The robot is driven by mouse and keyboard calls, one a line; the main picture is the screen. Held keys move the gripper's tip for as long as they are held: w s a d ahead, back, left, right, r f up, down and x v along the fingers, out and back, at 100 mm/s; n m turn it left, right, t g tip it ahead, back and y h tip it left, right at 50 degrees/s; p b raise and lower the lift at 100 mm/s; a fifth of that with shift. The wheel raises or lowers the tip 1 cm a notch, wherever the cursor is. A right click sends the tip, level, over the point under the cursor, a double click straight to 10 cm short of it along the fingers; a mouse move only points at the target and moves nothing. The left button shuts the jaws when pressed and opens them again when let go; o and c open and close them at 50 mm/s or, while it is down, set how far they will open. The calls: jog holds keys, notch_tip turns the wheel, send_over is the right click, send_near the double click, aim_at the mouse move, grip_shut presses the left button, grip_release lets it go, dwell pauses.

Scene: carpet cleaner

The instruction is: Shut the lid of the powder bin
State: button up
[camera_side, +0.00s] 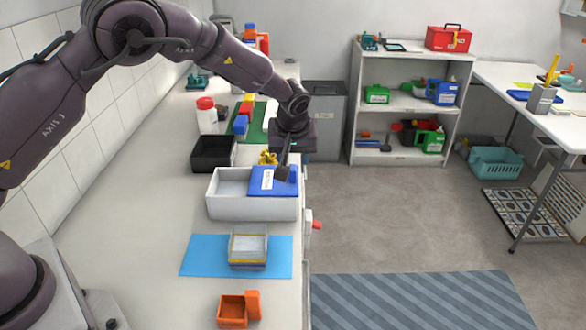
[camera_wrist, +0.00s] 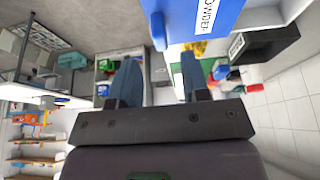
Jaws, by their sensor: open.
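The powder bin (camera_side: 238,208) is a white open-topped box on the left counter. Its blue lid (camera_side: 262,189) covers the right part of the top, and the left part is open, with the pale inside showing. The lid carries a white label, and in the wrist view the blue lid (camera_wrist: 200,18) shows lettering that reads as powder. My gripper (camera_side: 284,175) is at the lid's far right side, pointing down. In the wrist view my gripper (camera_wrist: 158,75) has its two fingers apart with nothing between them. I cannot tell whether a fingertip touches the lid.
A black tray (camera_side: 212,154) and a yellow object (camera_side: 267,158) stand behind the bin. In front are a blue mat (camera_side: 203,257) with a clear-topped stacked box (camera_side: 248,245), and an orange box (camera_side: 232,309). The counter to the bin's left is clear.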

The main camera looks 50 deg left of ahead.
aim_at(293, 167)
jog(key=x, duration=0.6)
grip_shut()
